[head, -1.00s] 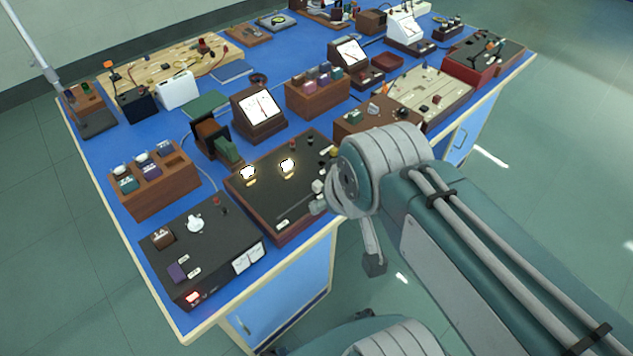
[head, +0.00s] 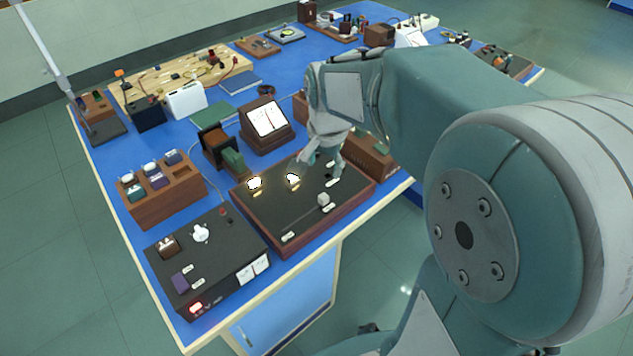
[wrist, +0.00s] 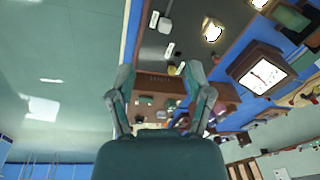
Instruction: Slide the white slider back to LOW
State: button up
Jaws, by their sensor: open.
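The white slider (head: 323,200) is a small pale block on the dark panel (head: 292,212) of a wooden-framed box. It sits at the right end of a thin slot running toward the front left. Small labels lie near both slot ends, too small to read. In the wrist view, the slider (wrist: 165,24) shows near the top, beyond my fingertips. My gripper (head: 322,165) hangs over the back right of the panel, behind the slider and apart from it. In the wrist view, my gripper (wrist: 157,85) is open with nothing between its fingers.
Two lit lamps (head: 254,184) stand on the panel, left of my gripper. A black box with a white knob (head: 201,233) stands at the front left. A wooden meter (head: 267,125) stands behind the panel. A wooden box (head: 370,158) is close on the right. Blue tabletop shows between them.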

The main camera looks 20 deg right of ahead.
aim_at(323, 196)
jog(key=w+f+m, duration=0.1)
jog(key=f, duration=0.4)
jog(key=w+d+f+m+g, duration=0.1)
jog(key=w+f, duration=0.1)
jog(key=f, duration=0.4)
jog(key=w+d+f+m, duration=0.1)
jog(key=w+f+m, duration=0.1)
jog(key=f, duration=0.4)
jog(key=shift+w+d+f+g, duration=0.15)
jog(key=shift+w+f+g, duration=0.05)
jog(key=shift+f+g, duration=0.1)
jog(key=shift+r, duration=0.1)
grip_shut()
